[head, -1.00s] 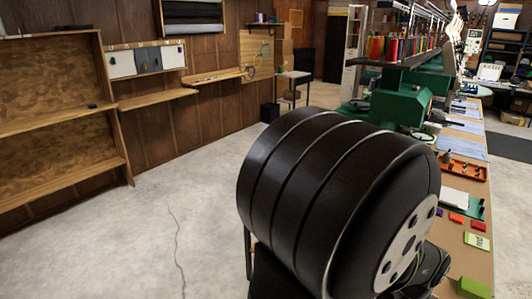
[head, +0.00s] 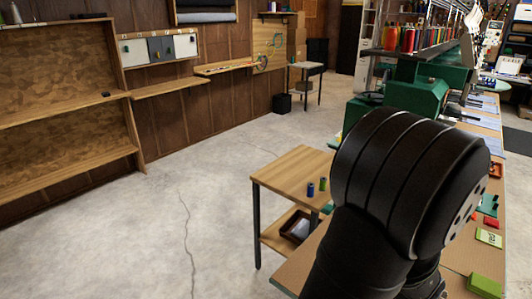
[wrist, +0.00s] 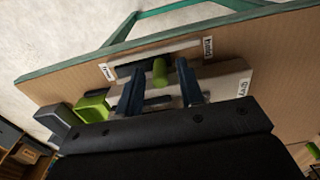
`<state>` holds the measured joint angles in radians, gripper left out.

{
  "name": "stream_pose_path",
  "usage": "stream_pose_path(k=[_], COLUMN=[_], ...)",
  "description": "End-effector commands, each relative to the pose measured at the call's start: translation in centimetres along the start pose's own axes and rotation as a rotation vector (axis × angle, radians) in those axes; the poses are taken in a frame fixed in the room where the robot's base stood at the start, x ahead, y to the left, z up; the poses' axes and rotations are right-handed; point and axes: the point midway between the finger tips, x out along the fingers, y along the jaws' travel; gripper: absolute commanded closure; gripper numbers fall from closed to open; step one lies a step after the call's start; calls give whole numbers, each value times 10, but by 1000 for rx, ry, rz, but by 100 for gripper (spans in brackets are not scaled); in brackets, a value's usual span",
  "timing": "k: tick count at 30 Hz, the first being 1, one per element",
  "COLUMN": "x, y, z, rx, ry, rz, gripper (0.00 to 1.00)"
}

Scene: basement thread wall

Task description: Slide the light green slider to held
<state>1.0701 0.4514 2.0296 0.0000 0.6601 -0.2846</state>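A light green slider knob (wrist: 159,72) stands in a slot in a pale panel (wrist: 226,78) in the wrist view. My gripper (wrist: 160,66) is open, with one dark finger on each side of the knob and gaps visible between. A small white label (wrist: 208,47) at the slot's upper right seems to read "Held", upside down. Another label (wrist: 107,71) sits at the slot's left end, too small to read surely. The knob is between the two ends. The head view shows only my black arm there; slider and gripper are hidden.
A lime green block (wrist: 93,106) sits left of the gripper beside a dark grey block (wrist: 58,119). In the head view, a wooden side table (head: 292,170) bears small spools, and a long bench with green machines (head: 400,98) runs back. The floor at left is clear.

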Motion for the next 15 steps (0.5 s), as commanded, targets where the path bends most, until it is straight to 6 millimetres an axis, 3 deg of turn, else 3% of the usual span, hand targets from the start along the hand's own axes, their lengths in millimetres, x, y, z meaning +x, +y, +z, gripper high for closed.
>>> stream_pose_path(k=[3, 8, 15], x=[0, 0, 0], y=[0, 0, -2], z=[0, 0, 0], rx=[0, 0, -1], ry=[0, 0, 0], rz=[0, 0, 0], gripper=[69, 100, 100])
